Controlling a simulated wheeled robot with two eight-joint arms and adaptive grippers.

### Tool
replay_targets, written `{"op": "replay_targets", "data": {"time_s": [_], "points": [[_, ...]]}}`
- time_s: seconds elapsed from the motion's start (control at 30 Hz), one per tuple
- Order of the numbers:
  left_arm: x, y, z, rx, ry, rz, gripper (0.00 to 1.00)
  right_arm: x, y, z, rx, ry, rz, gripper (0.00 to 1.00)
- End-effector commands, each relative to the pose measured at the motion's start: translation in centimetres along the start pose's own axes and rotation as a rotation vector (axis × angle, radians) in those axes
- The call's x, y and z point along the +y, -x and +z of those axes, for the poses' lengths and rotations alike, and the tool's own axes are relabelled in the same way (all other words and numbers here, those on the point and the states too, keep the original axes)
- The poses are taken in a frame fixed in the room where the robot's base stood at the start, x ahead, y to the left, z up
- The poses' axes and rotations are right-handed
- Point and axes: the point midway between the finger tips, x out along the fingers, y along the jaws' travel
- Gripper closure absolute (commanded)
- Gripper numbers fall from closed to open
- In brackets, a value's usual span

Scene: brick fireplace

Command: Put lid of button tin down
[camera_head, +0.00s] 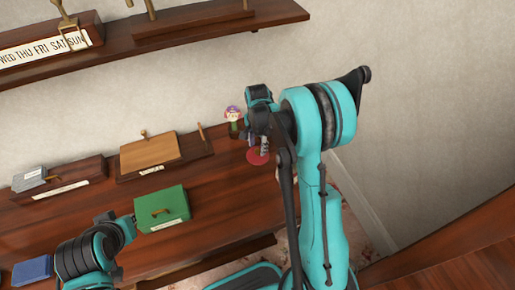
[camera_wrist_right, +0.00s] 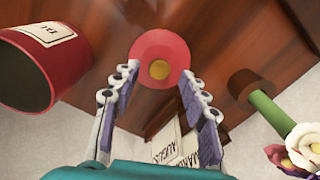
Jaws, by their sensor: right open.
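The lid, a round red disc with a yellow knob, shows in the head view (camera_head: 258,157) on the brown wooden surface, partly covered by my right gripper. In the right wrist view the lid (camera_wrist_right: 160,48) appears just beyond my right gripper (camera_wrist_right: 156,80), whose fingers are spread open on either side of the knob's line. I see no finger pressing on it. A red tin (camera_wrist_right: 40,68) with a partly readable label is at the left of that view, apart from the lid. My left gripper (camera_head: 128,222) is beside a green box; its fingers are too small to read.
A flower pot (camera_head: 233,117) stands close to the right gripper; its green stem (camera_wrist_right: 262,108) shows in the wrist view. The green box (camera_head: 162,209), a wooden box (camera_head: 149,150) and a blue item (camera_head: 32,270) lie leftward. A shelf (camera_head: 190,35) runs above.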

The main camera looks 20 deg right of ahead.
Motion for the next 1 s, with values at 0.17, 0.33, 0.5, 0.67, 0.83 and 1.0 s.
{"op": "replay_targets", "data": {"time_s": [0.17,0.33,0.5,0.67,0.83,1.0], "points": [[0.0,1.4,-1.0,0.000,0.000,0.000,1.00,0.0,4.6,0.0,0.000,0.000,0.000,0.56],[0.0,2.0,-1.4,0.000,0.000,0.000,1.00,0.0,7.4,0.0,0.000,0.000,0.000,0.56],[0.0,2.2,-1.6,0.000,0.000,0.000,1.00,0.1,8.9,0.1,0.002,0.007,-0.003,0.56],[0.0,2.2,-1.6,0.000,0.000,0.000,1.00,1.2,11.7,1.6,0.029,0.114,-0.049,0.56],[0.0,2.2,-1.6,0.000,0.000,0.000,1.00,4.3,16.2,5.0,0.109,0.367,-0.151,0.56],[0.0,2.2,-1.6,0.000,0.000,0.000,1.00,8.1,19.2,8.5,0.221,0.640,-0.248,0.56]]}}
